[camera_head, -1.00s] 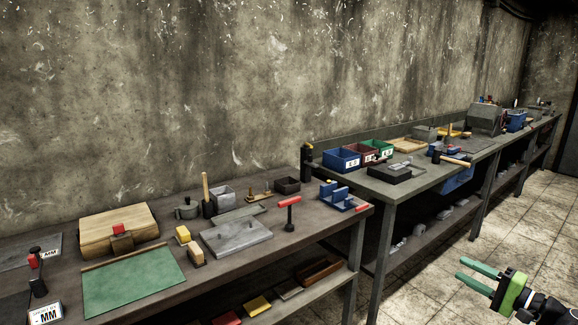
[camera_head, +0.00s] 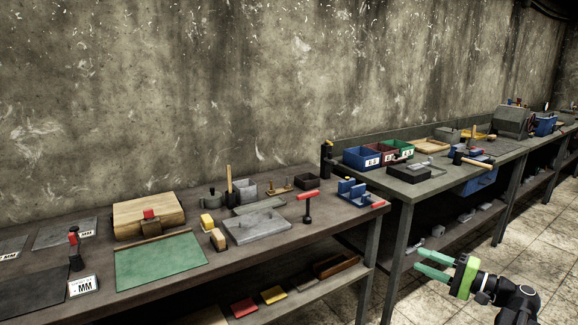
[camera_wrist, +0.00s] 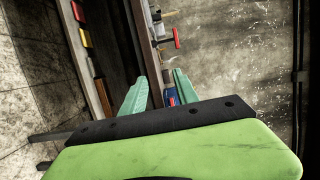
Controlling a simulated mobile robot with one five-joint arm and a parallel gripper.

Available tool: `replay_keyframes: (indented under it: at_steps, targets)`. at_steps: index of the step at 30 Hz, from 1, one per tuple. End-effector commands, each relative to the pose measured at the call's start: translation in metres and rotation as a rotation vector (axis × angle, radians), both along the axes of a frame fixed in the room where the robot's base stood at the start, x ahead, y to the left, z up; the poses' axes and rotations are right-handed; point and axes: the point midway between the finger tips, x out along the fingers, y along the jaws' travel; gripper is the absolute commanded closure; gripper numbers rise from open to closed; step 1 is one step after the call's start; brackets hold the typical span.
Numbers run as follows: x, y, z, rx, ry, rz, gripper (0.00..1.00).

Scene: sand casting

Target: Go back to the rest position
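My gripper (camera_head: 434,264) is at the lower right in the head view, in the open air in front of the benches. Its two green fingers point left and are spread apart with nothing between them. In the wrist view my gripper (camera_wrist: 158,90) also shows open, with the dark bench edge and wall beyond the fingers. It touches nothing that I can see.
The near bench holds a green mat (camera_head: 160,262), a wooden box (camera_head: 148,215), a grey plate (camera_head: 258,226) and a red-handled tool (camera_head: 307,205). The far bench holds a blue bin (camera_head: 362,158) and other bins. The tiled floor (camera_head: 440,300) beside the benches is clear.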

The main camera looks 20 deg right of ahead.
Motion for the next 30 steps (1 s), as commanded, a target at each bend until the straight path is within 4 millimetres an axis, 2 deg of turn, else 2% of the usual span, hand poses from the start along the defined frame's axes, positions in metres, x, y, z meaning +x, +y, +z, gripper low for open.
replay_keyframes:
  at_steps: [1, 2, 5, 6, 8, 9, 13, 15, 18, 21, 24, 27, 29, 30]
  targets:
    - [0.018, 0.023, -0.001, -0.003, 0.005, 0.046, 0.64]
    - [0.028, 0.038, -0.003, -0.007, 0.011, 0.075, 0.64]
    - [0.065, 0.100, -0.013, -0.030, 0.048, 0.189, 0.64]
    - [0.080, 0.131, -0.020, -0.048, 0.072, 0.244, 0.64]
    - [0.098, 0.179, -0.033, -0.083, 0.114, 0.327, 0.64]
    - [0.108, 0.212, -0.043, -0.111, 0.145, 0.381, 0.64]
    - [0.124, 0.319, -0.080, -0.240, 0.255, 0.561, 0.64]
    - [0.122, 0.374, -0.104, -0.334, 0.318, 0.654, 0.64]
    - [0.110, 0.436, -0.136, -0.484, 0.401, 0.766, 0.64]
    - [0.095, 0.476, -0.164, -0.636, 0.469, 0.848, 0.64]
    - [0.078, 0.501, -0.189, -0.801, 0.530, 0.906, 0.64]
    - [0.064, 0.505, -0.212, -0.984, 0.594, 0.932, 0.64]
    - [0.059, 0.496, -0.222, -1.086, 0.634, 0.926, 0.64]
    - [0.057, 0.484, -0.227, -1.150, 0.663, 0.913, 0.64]
